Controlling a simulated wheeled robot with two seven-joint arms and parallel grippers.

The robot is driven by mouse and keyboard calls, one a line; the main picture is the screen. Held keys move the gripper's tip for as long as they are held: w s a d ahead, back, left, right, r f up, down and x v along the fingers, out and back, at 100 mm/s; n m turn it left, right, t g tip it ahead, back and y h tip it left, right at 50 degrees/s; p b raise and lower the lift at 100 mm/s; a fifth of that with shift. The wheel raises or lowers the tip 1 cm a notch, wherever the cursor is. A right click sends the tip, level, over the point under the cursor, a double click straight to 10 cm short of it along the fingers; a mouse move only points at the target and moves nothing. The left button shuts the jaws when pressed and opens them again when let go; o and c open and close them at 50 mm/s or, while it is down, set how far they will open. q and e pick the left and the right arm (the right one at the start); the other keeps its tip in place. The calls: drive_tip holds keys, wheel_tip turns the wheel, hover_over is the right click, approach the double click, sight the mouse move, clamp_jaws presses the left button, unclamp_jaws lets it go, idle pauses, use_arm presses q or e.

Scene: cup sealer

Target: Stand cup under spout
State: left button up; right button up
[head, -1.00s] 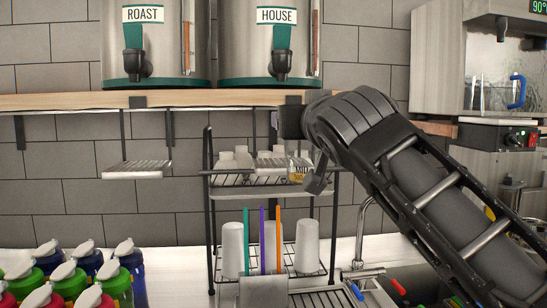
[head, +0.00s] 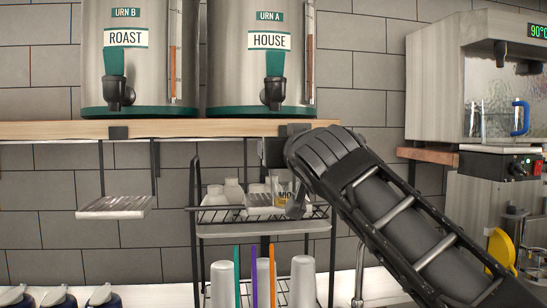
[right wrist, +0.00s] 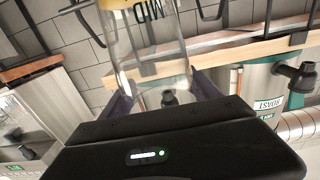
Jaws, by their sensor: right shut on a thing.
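My right gripper (right wrist: 158,92) is shut on a clear cup (right wrist: 145,45) with dark lettering, which fills the space between the fingers in the right wrist view. In the head view the cup (head: 284,187) shows partly behind my right gripper (head: 296,203), below the shelf and in front of the wire rack. The House urn (head: 262,62) has a black spout (head: 273,93) above the shelf. The Roast urn (head: 140,65) has a black spout (head: 117,93). The cup is below the level of both spouts. My left gripper is not in view.
The wooden shelf (head: 60,130) runs above the cup. A small drip tray (head: 115,207) hangs below it on the left. The wire rack (head: 196,225) holds white containers and upturned cups (head: 222,285). A water boiler (head: 480,75) stands at the right.

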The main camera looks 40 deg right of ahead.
drive_tip(key=p+x, duration=0.3)
drive_tip(key=x, duration=0.7)
drive_tip(key=shift+w+p, duration=0.2)
drive_tip(key=shift+p, duration=0.1)
drive_tip(key=shift+f, duration=0.1)
